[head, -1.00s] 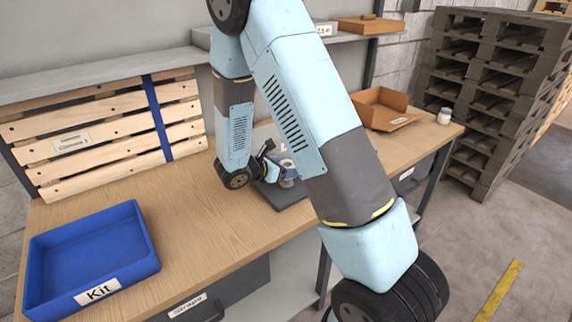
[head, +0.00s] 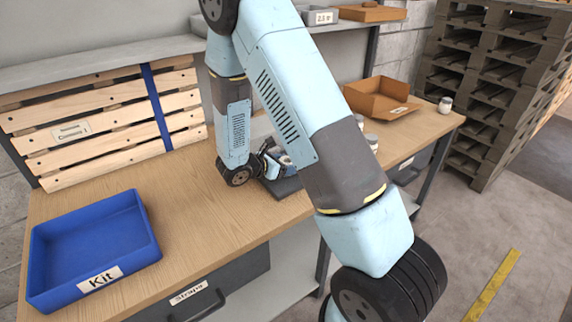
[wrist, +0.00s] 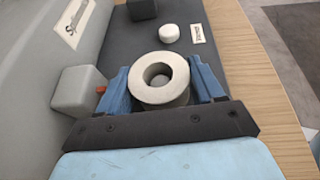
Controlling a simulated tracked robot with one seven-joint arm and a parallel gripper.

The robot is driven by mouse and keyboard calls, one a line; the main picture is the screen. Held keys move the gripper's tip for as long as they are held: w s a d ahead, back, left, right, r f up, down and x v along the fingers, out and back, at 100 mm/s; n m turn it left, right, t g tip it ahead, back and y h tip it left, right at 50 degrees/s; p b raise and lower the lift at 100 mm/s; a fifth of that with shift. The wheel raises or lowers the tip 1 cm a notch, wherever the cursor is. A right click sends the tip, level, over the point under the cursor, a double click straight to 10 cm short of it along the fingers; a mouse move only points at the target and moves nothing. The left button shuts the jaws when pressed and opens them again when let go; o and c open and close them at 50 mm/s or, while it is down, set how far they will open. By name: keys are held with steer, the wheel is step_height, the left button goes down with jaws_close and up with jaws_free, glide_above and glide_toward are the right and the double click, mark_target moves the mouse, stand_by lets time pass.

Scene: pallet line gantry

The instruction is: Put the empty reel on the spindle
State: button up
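The empty reel (wrist: 158,98) is a pale ring with a round hole, seen from above in the wrist view. My gripper (wrist: 160,84) has one blue finger on each side of it, close against its sides, and looks shut on it. In the head view my gripper (head: 272,161) is low over a dark plate (head: 284,188) on the bench, with part of a pale thing at its fingers. The dark plate also shows in the wrist view (wrist: 125,45). I cannot make out the spindle for sure; it may be hidden.
On the plate are a white round piece (wrist: 169,33) and a dark block (wrist: 143,9). A grey block (wrist: 79,91) with an orange tab is close left of the fingers. A blue Kit tray (head: 95,245) stands on the bench's left, a brown open box (head: 378,100) on its right.

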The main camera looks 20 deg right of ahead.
steer(key=o, duration=0.5)
steer(key=v, duration=1.3)
steer(key=shift+a, duration=0.4)
steer(key=shift+s, duration=0.1)
